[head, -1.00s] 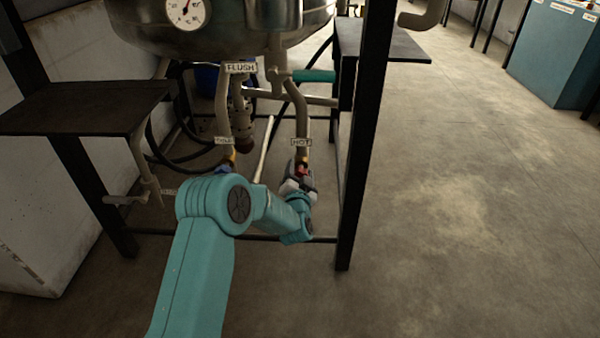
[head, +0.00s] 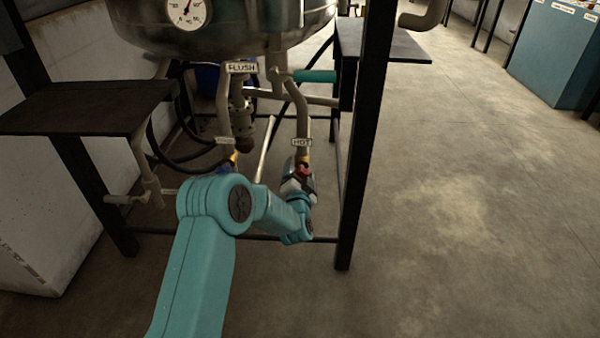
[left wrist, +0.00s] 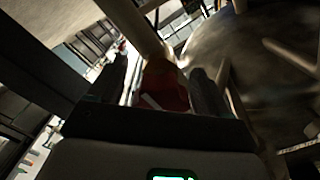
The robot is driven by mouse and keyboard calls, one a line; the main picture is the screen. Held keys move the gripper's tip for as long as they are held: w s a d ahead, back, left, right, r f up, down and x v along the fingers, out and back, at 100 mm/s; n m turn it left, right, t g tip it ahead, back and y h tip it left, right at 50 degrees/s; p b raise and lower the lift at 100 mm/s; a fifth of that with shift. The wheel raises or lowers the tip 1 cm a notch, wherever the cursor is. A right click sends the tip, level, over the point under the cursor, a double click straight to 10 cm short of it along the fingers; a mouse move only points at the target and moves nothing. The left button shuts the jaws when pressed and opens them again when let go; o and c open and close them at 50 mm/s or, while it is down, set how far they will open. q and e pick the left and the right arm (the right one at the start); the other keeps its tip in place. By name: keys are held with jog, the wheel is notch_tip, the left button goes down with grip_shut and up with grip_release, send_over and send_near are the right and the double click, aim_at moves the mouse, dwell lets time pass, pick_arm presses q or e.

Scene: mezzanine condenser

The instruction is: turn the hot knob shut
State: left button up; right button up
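The red hot knob (head: 304,169) is at the lower end of the pipe with the HOT label (head: 301,142), under the tank. My left gripper (head: 300,179) is at the knob and covers most of it in the head view. In the left wrist view the red knob (left wrist: 165,88), with a white mark on it, sits between the two dark fingers, which appear closed on its sides. A blue knob (head: 223,168) on the neighbouring pipe is partly hidden behind my left arm. My right gripper is not in view.
A round tank (head: 235,35) with a gauge (head: 188,12) hangs above. A FLUSH label (head: 241,67) marks the middle pipe. A dark frame post (head: 365,150) stands just right of the gripper. A dark shelf (head: 80,108) is at left. The floor at right is clear.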

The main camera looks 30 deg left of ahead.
pick_arm(q)
jog(key=shift+s+d+r, duration=0.1)
jog(key=shift+s, duration=0.05)
jog(key=p+v, duration=0.3)
jog(key=v, duration=1.3)
jog(key=shift+p, duration=0.35)
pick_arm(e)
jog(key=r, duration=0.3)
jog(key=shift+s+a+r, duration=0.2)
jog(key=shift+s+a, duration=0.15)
